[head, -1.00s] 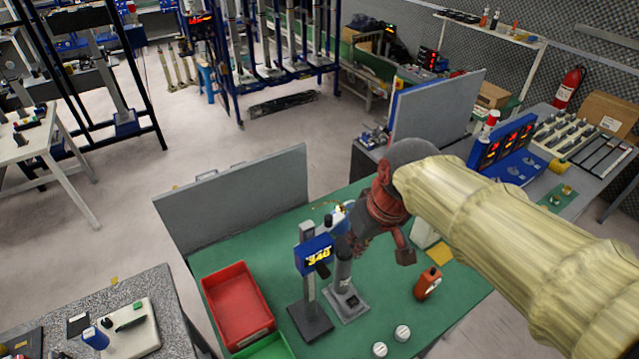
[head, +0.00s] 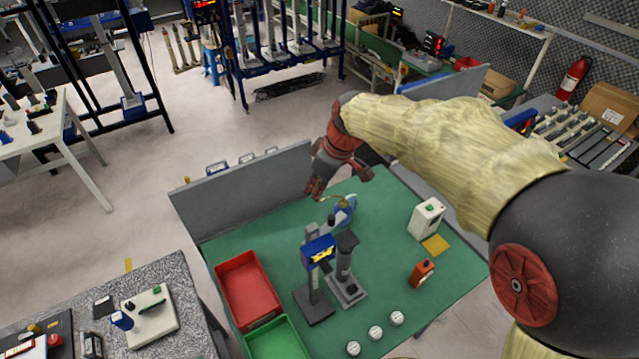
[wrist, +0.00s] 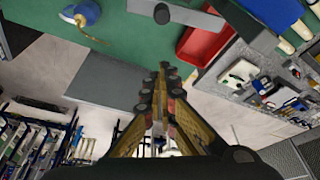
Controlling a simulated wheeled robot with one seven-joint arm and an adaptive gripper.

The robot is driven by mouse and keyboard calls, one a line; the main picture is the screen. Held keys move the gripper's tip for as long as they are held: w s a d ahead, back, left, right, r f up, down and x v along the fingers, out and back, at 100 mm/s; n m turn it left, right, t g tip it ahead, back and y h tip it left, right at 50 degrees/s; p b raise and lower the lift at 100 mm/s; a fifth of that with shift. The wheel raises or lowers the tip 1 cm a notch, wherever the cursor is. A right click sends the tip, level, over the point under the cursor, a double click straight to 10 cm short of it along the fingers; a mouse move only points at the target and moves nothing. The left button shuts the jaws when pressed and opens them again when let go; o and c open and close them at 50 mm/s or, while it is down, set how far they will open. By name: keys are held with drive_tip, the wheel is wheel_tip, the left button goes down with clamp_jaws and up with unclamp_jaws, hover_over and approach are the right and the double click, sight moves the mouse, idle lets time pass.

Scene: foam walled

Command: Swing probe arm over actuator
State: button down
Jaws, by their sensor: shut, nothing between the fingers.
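A small blue unit (head: 345,210) with a thin brass-coloured arm (head: 326,198) stands near the back of the green table (head: 390,240); the brass arm may be the probe arm. The blue unit also shows at the top left in the wrist view (wrist: 86,11). In front of it stand a post with a blue display head (head: 318,251) and a grey column on a base (head: 345,262), possibly the actuator. My gripper (head: 316,193) is shut and empty, above the table's back part, just left of the blue unit. No contact with the brass arm is clear.
A grey panel (head: 245,195) edges the table's back. A red bin (head: 247,290) and green bin (head: 275,342) stand front left.

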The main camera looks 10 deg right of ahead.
sight(330, 215)
drive_tip(key=f, duration=0.1)
drive_tip(key=d+f+p, duration=0.1)
drive_tip(key=f, duration=0.1)
drive_tip(key=s+f, duration=0.1)
drive_tip(key=f, duration=0.1)
drive_tip(key=shift+s+d+f, duration=0.1)
drive_tip(key=shift+d, duration=0.25)
drive_tip(key=shift+s, duration=0.1)
drive_tip(key=shift+d, duration=0.1)
drive_tip(key=shift+s+d+m+b, duration=0.75)
drive_tip(key=shift+d+m+b, duration=0.05)
drive_tip(key=shift+b, duration=0.15)
